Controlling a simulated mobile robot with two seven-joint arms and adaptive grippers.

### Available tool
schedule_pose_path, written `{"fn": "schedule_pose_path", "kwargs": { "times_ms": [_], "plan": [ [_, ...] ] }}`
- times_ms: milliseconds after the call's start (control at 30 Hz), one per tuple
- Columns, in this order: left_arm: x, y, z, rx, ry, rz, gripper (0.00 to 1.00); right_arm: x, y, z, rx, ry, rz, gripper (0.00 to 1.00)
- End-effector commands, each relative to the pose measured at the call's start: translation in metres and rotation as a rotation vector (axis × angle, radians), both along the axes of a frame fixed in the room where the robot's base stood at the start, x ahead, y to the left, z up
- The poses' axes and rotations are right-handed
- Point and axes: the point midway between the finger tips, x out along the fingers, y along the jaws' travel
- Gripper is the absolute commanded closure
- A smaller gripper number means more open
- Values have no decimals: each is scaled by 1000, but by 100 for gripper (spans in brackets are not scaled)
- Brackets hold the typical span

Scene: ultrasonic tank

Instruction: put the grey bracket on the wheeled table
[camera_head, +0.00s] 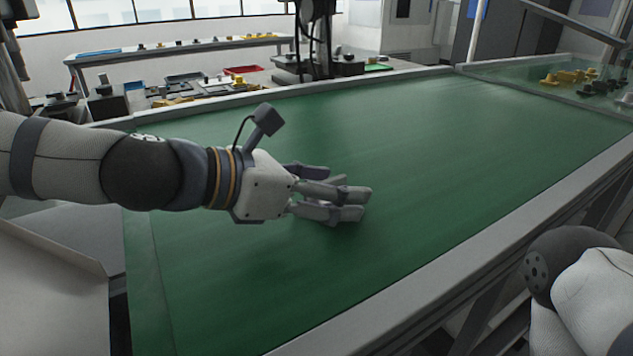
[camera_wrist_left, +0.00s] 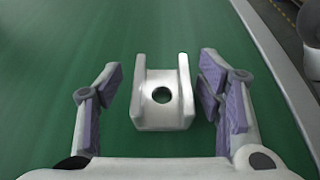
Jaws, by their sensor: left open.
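A grey bracket (camera_wrist_left: 162,118), U-shaped with two upright walls and a round hole in its base, lies on the green surface (camera_wrist_left: 50,70) in the left wrist view. It sits between the fingers of my left gripper, with green showing on both sides, so neither finger visibly touches it. My left gripper (camera_head: 345,202) is open, low over the green surface in the head view. There the bracket cannot be told apart from the fingers. I cannot identify the wheeled table for certain. My right gripper is out of view; only part of the right arm shows at lower right.
The green surface (camera_head: 450,140) has a raised grey rim and wide free room around my left gripper. A clear-walled area with yellow parts (camera_head: 570,77) is at the far right. A bench (camera_head: 180,50) with small parts and a red tray (camera_head: 243,70) stand behind.

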Motion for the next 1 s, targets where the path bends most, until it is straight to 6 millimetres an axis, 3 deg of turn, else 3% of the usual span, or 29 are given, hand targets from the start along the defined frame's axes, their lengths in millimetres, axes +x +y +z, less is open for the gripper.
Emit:
{"fn": "schedule_pose_path", "kwargs": {
  "times_ms": [167,400,500,1000],
  "plan": [
    [-16,24,21,-3,-14,3,39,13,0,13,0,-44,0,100],
    [-50,70,52,-4,-30,4,39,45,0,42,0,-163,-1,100],
    [-55,80,47,1,-15,0,39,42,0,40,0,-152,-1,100],
    [-61,90,46,-1,-1,1,39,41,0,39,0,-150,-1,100]
  ]
}}
